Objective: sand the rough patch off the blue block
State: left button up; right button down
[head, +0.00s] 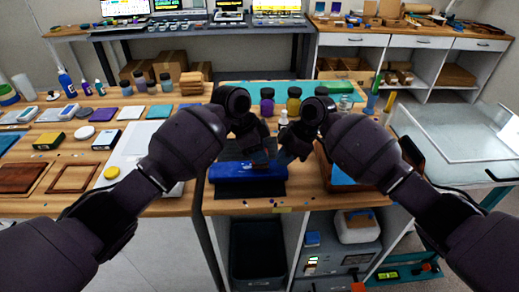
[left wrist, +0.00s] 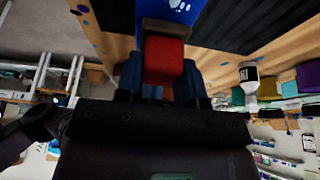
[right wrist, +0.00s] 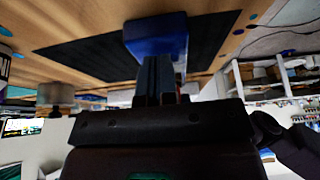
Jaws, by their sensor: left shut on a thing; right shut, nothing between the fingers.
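The blue block (head: 248,172) lies on a black mat (head: 262,189) at the front of the middle table. In the left wrist view a strip of the block (left wrist: 172,10) shows whitish marks on its surface. My left gripper (head: 262,150) is shut on a red sanding block (left wrist: 163,60) with a brownish face, held at the blue block; whether they touch is unclear. My right gripper (right wrist: 160,72) is shut and empty, with its tips close to one end of the blue block (right wrist: 157,35); I cannot tell whether they touch.
Purple and yellow jars (head: 293,100) and a small white bottle (head: 283,117) stand behind my grippers. A brown tray (head: 322,165) with a blue piece is to the right. Small blue spots dot the table's front edge. The left table is crowded.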

pick_arm(q)
jog(key=shift+f, duration=0.8)
jog(key=shift+a+r, duration=0.1)
jog(key=shift+a, duration=3.25)
jog(key=shift+d, duration=3.35)
jog(key=shift+f, duration=0.25)
jog(key=shift+a, duration=0.1)
jog(key=shift+a+r, duration=0.1)
jog(key=shift+a, duration=3.2)
